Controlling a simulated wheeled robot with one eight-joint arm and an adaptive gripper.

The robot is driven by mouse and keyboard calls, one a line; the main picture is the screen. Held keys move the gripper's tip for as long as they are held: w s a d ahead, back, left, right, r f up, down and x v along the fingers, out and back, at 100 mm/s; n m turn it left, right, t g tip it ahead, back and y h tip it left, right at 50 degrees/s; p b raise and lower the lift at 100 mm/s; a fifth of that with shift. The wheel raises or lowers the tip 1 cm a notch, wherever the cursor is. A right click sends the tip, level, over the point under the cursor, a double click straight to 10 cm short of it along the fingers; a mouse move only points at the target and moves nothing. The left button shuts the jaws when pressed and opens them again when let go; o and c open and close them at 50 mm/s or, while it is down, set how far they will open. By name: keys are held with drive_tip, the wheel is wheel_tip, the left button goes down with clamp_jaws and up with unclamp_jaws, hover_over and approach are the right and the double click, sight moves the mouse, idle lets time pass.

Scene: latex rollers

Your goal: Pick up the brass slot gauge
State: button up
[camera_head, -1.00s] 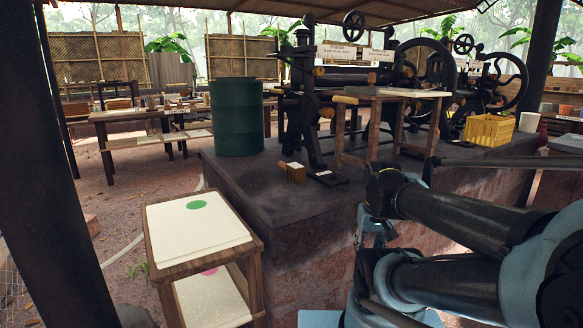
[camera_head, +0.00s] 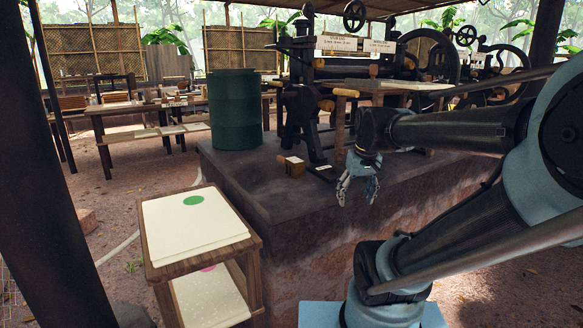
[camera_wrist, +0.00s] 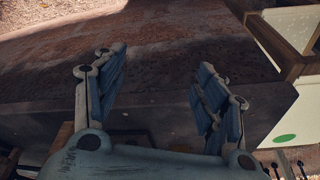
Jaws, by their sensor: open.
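A small brass-coloured block with a pale top patch (camera_head: 292,166), likely the brass slot gauge, sits on the dark stone plinth at the foot of the black machine. My gripper (camera_head: 357,197) is open and empty, fingers pointing down, to the right of the block and apart from it, near the plinth's front edge. In the wrist view my gripper (camera_wrist: 158,68) shows its two fingers spread over bare plinth. A brownish shape (camera_wrist: 61,136) at lower left there is partly hidden by my gripper's body; I cannot tell if it is the gauge.
The stone plinth (camera_head: 250,185) has free room in front of the block. A green drum (camera_head: 235,110) stands behind left, and the black roller machine (camera_head: 302,105) behind. A wooden stand with white sheets (camera_head: 190,228) stands front left.

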drive_tip(key=w+a+r+n, duration=0.2)
drive_tip(key=w+a+r, duration=0.4)
drive_tip(key=w+r, duration=0.45)
drive_tip(key=n+y, duration=0.2)
drive_tip(key=n, duration=0.1)
approach(292, 158)
drive_tip(key=shift+t, duration=0.4)
drive_tip(key=x, duration=0.5)
drive_tip(key=shift+s+d+f, duration=0.1)
drive_tip(key=shift+s+f, duration=0.15)
drive_tip(key=shift+f, duration=0.25)
drive_tip(key=shift+a+x, duration=0.2)
drive_tip(key=shift+x, duration=2.45)
drive_tip(key=shift+c, duration=0.6)
drive_tip(key=shift+r, duration=0.1)
drive_tip(key=c, duration=1.3)
